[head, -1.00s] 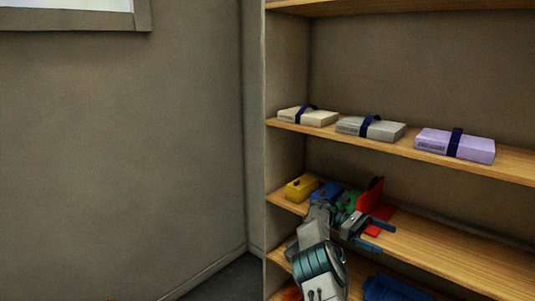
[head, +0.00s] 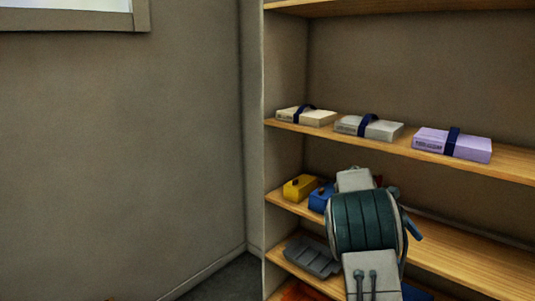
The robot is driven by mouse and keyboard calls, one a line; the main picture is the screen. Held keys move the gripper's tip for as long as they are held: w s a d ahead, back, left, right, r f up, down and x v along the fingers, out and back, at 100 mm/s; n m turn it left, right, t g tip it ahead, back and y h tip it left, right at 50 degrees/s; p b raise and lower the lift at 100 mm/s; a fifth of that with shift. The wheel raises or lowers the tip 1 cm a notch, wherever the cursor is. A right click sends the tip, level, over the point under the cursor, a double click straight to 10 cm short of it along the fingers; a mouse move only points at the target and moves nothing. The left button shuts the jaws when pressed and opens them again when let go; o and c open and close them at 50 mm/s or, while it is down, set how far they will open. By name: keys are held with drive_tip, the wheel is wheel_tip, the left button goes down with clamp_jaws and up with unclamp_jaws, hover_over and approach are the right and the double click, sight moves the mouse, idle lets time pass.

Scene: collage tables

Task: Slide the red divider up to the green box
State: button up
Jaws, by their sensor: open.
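My own arm covers the middle of the shelf where the red divider and the green box stood in the earlier view. Only a small reddish patch (head: 378,181), likely part of the red divider, shows beside the top of my arm. The green box is hidden. My gripper is hidden behind my wrist, so its place relative to the divider cannot be seen. On the same shelf, a yellow box (head: 299,188) and a blue box (head: 321,198) stand in a row left of my arm.
The shelf board (head: 465,252) is bare to the right of my arm. Cream (head: 306,116), grey (head: 368,128) and lilac (head: 452,145) strapped packages lie on the shelf above. A dark grey tray (head: 312,257) sits on the shelf below. The bookcase's left side panel (head: 285,165) bounds the shelves.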

drive_tip(key=s+a+m+t+y, duration=0.3)
drive_tip(key=s+a+t+y, duration=0.1)
drive_tip(key=s+a, duration=0.6)
drive_tip(key=s+a+f+m+t+y, duration=0.1)
drive_tip(key=s+a+m+t+y, duration=0.2)
drive_tip(key=s+a+t, duration=0.3)
drive_tip(key=s+a+m, duration=0.1)
drive_tip(key=s+a, duration=0.3)
drive_tip(key=s, duration=0.5)
drive_tip(key=shift+f+y, duration=0.15)
drive_tip(key=shift+y, duration=0.25)
